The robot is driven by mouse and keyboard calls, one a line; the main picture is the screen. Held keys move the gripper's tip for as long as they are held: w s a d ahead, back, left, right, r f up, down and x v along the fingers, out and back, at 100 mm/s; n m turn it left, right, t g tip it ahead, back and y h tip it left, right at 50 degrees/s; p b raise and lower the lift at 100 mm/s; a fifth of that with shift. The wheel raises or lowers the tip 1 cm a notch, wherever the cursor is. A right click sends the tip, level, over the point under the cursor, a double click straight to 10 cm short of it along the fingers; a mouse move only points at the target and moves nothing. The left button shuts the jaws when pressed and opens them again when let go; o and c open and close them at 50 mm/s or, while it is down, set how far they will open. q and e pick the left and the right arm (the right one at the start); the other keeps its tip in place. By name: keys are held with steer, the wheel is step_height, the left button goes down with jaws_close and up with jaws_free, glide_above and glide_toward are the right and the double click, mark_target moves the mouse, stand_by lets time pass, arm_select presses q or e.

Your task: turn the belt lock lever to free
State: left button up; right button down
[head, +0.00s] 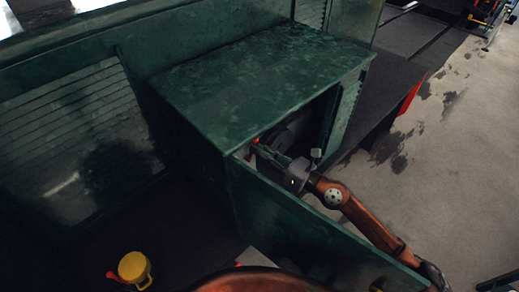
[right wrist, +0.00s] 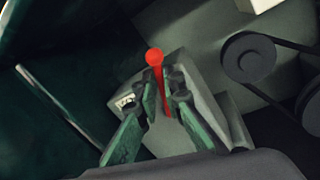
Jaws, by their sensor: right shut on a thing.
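The belt lock lever (right wrist: 156,62) is red with a round knob, and stands on a grey box-like housing (right wrist: 195,75) in the right wrist view. My right gripper (right wrist: 167,92) has its two green-padded fingers on either side of the lever's shaft, shut on it just below the knob. In the head view my right gripper (head: 265,150) reaches inside the open green cabinet (head: 265,65), and a small red bit of the lever (head: 256,141) shows at its tip. The lever's base is partly hidden by the fingers. My left gripper is not in view.
Dark pulleys with a belt (right wrist: 249,58) sit right of the lever in the right wrist view. A yellow object with a handle (head: 133,267) stands at the lower left. Grey floor is clear at right.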

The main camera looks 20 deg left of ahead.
steer(key=c, duration=2)
jaws_free()
steer(key=shift+c, duration=0.2)
steer(key=r+v, duration=0.1)
steer(key=v, duration=1.1)
steer(key=shift+f, duration=0.45)
steer(key=shift+w, duration=0.15)
